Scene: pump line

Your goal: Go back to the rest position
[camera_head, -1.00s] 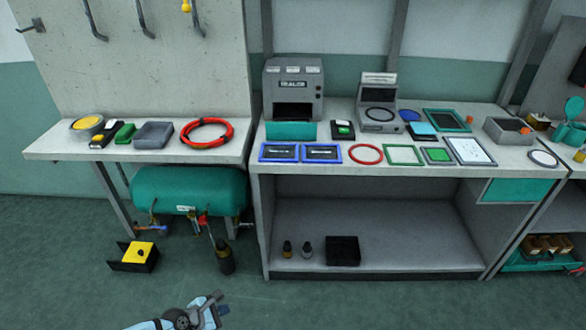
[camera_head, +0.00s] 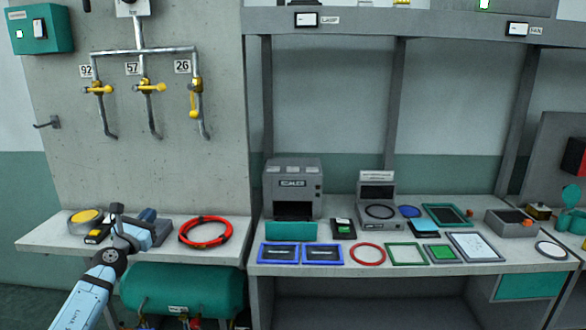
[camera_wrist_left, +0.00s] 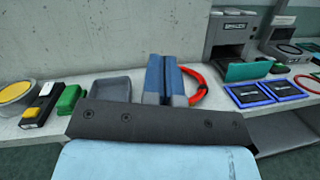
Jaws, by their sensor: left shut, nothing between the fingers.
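My left gripper (camera_head: 146,220) shows in the head view at the lower left, on my light blue arm coming in from the bottom edge. It is shut and empty. It is in front of or above the left shelf and hides part of the small items there; I cannot tell its exact height. In the left wrist view its closed blue-grey fingers (camera_wrist_left: 163,76) point away toward the concrete wall, between a grey tray (camera_wrist_left: 100,88) and a red hose ring (camera_wrist_left: 201,86). My right gripper is not in view.
The left shelf (camera_head: 48,243) also holds a round yellow-topped container (camera_head: 85,217). A teal tank (camera_head: 185,288) is below it. Pipes with yellow valves (camera_head: 150,87) run on the wall. The right bench (camera_head: 345,228) carries a sealer (camera_head: 292,188), frames and rings.

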